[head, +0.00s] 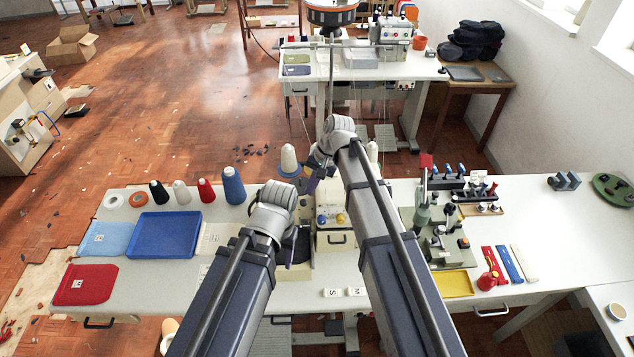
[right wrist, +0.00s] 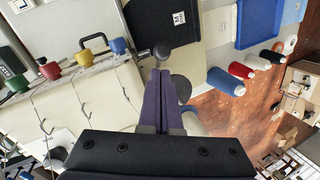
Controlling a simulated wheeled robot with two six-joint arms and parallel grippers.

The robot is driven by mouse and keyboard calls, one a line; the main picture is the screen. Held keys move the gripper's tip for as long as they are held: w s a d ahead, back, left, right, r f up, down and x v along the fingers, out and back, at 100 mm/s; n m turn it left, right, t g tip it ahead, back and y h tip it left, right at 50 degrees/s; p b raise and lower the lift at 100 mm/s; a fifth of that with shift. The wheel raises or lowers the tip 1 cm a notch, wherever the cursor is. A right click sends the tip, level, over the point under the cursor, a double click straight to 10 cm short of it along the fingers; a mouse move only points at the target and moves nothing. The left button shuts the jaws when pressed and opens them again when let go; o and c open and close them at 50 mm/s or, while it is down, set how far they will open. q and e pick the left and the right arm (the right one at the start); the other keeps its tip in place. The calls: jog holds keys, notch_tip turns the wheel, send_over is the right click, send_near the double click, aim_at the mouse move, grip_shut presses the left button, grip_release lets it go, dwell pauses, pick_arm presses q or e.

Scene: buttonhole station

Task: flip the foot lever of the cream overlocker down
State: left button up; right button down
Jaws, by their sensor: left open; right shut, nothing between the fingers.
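The cream overlocker (head: 328,240) stands on the table between my arms, partly hidden by them. In the right wrist view its cream body (right wrist: 95,105) fills the left, with green, red, yellow and blue dials on its edge. A dark round knob (right wrist: 163,50), which looks like the end of the foot lever, shows just beyond my right fingertips; I cannot tell whether they touch. My right gripper (right wrist: 160,72) is shut and empty beside the machine; it also shows in the head view (head: 311,184). My left gripper (head: 288,250) is open, low at the machine's left side, its fingers mostly hidden.
Thread cones (head: 233,186) and a blue tray (head: 165,236) stand left of the machine. A green buttonhole device (head: 425,225) and a yellow tray (head: 453,284) are close to my right arm. Black cloth with a label (right wrist: 165,22) lies near the knob.

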jog(key=shift+s+a+f, duration=0.25)
jog(key=shift+s, duration=0.1)
